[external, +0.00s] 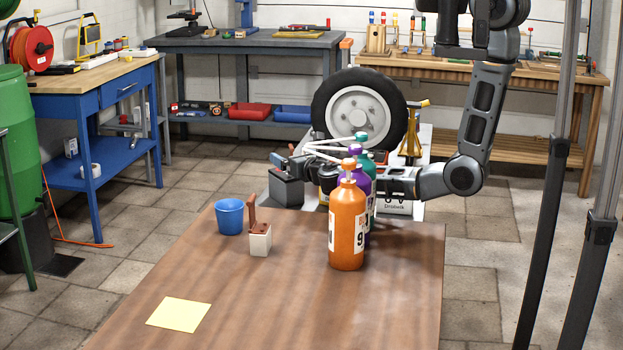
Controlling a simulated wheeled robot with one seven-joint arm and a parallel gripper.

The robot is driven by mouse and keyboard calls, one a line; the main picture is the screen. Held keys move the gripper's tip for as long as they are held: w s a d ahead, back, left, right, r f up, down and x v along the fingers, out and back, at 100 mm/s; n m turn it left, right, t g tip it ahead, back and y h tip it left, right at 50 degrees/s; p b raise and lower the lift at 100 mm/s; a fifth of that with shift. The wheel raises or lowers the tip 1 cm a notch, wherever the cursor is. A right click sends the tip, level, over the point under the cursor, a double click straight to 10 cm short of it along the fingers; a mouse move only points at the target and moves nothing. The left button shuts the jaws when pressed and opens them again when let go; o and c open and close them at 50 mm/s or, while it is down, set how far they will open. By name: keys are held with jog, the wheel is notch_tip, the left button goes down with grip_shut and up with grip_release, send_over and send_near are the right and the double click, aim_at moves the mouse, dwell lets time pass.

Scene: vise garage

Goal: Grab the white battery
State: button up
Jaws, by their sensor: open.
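A white box with dark lettering (398,207), possibly the white battery, stands below my wrist at the far right of the table. Its top is hidden by my arm. A smaller white block with a brown top and upright brown piece (260,241) stands nearer, beside the blue cup; I cannot tell whether it is a battery. My gripper (290,163) reaches left behind the bottles, above a dark grey battery-like box (287,191). It is open, and its fingers are small and partly hidden. I see nothing held in it.
An orange bottle (347,225) stands in front of purple (365,181) and green (367,158) bottles, close to my forearm. A blue cup (229,217) and yellow sheet (179,312) are on the brown table (290,310). A wheel (360,108) stands behind. The table's front is mostly clear.

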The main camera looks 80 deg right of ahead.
notch_tip(320, 180, up, 5)
jog(key=s+d+n+t+y+b, duration=0.1)
jog(key=s+d+t+y+b, duration=0.2)
jog(key=s+d, duration=0.55)
jog(key=s+d+n+t+y+b, duration=0.1)
jog(key=s+n+t+y+b, duration=0.2)
jog(key=s, duration=1.1)
jog(key=s+a+n+y+b, duration=0.1)
jog(key=s+a+n+y, duration=0.25)
jog(key=s, duration=0.45)
jog(key=s+a+n+y+b, duration=0.15)
jog(key=s+a+y, duration=0.25)
jog(key=s, duration=0.4)
jog(key=shift+g, duration=0.4)
jog(key=f, duration=0.8)
jog(key=w+f+p, duration=0.1)
jog(key=f, duration=0.3)
jog(key=shift+f, duration=0.25)
jog(key=shift+w, duration=0.25)
jog(key=shift+w+d+r+p, duration=0.15)
jog(key=shift+w+p, duration=0.7)
jog(key=shift+w, duration=0.7)
jog(key=shift+w+f+p, duration=0.2)
jog(key=shift+w+p, duration=0.45)
jog(key=shift+w, duration=1.4)
jog(key=shift+d, duration=0.1)
grip_shut()
